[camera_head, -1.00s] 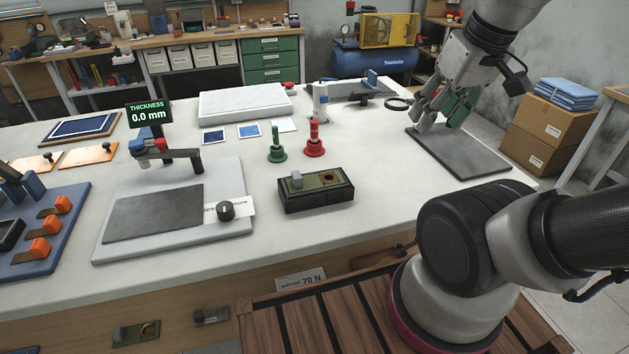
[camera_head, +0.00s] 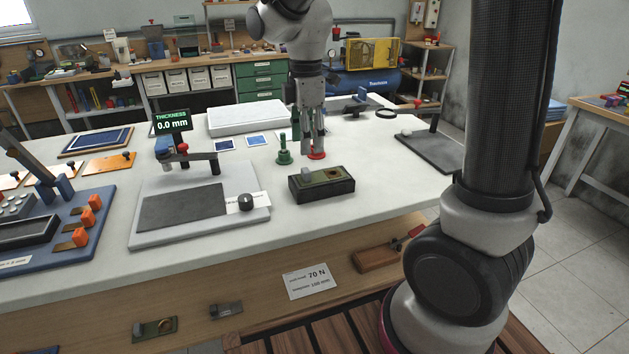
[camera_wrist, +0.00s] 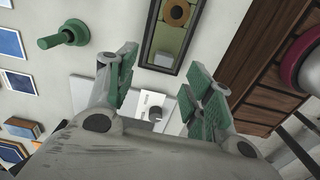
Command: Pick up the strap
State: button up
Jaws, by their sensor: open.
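The clearest strap-like piece is a flat olive-green strip (camera_head: 322,176) with a grey block at one end and a brown ring at the other. It lies in a black holder (camera_head: 322,191) on the white table. The strip also shows in the wrist view (camera_wrist: 170,38), at the top and ahead of the fingertips.
The thickness gauge plate (camera_head: 150,235) stands at left. A similar green piece (camera_head: 155,328) is low at the front. Table between holder and right mat is clear.

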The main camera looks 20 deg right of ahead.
aim_at(308, 169)
jog(key=f, duration=0.7)
jog(key=shift+s+a+f, duration=0.1)
jog(key=shift+s+f, duration=0.3)
jog(key=c, duration=1.1)
